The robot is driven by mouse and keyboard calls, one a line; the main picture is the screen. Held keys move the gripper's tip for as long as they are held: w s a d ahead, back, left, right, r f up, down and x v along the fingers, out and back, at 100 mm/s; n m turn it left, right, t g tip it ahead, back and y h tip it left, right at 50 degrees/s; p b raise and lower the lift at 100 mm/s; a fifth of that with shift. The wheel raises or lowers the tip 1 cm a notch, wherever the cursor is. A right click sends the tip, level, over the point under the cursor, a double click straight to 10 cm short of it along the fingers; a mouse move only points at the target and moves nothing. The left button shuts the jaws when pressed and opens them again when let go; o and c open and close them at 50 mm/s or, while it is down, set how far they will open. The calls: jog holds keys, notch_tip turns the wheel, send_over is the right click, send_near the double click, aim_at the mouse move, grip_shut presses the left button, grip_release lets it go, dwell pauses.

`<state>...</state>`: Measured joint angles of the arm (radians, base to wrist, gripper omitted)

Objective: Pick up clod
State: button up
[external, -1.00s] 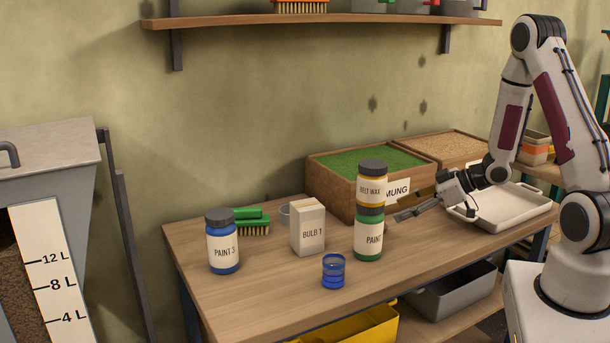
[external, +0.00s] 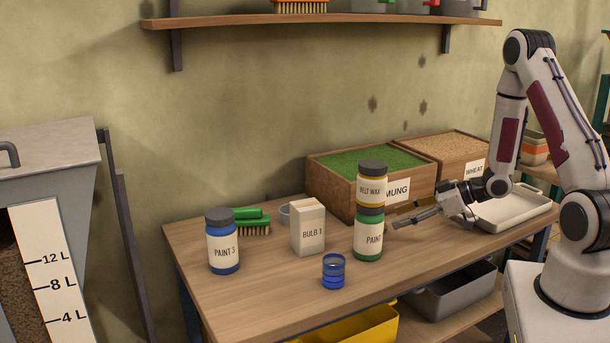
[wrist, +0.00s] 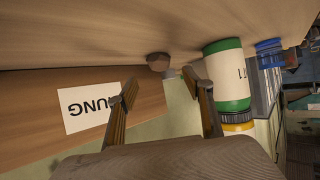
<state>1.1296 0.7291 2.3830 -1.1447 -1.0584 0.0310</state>
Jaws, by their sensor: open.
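A small brown lump, which looks like the clod (wrist: 158,61), rests on the table in the wrist view, beyond my fingertips and roughly between them. I cannot make it out in the external view, where the stacked jars may hide it. My gripper (external: 397,215) is open and empty, low over the table just right of the stacked jars. Its spread fingers also show in the wrist view (wrist: 164,84), apart from the lump.
A green paint jar (external: 368,246) with a belt wax jar (external: 371,190) on top stands close to my fingers. The mung crate (external: 330,190) is behind. A bulb box (external: 308,230), blue cup (external: 333,273) and white tray (external: 500,221) share the table (external: 270,285).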

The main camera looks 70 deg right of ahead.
jog(key=shift+w+f, duration=0.2)
jog(key=shift+w, duration=0.2)
jog(key=shift+w+f, duration=0.1)
jog(key=shift+f+x, duration=0.2)
jog(key=shift+x, duration=2.25)
jog(key=shift+a, duration=0.1)
jog(key=c, duration=1.2)
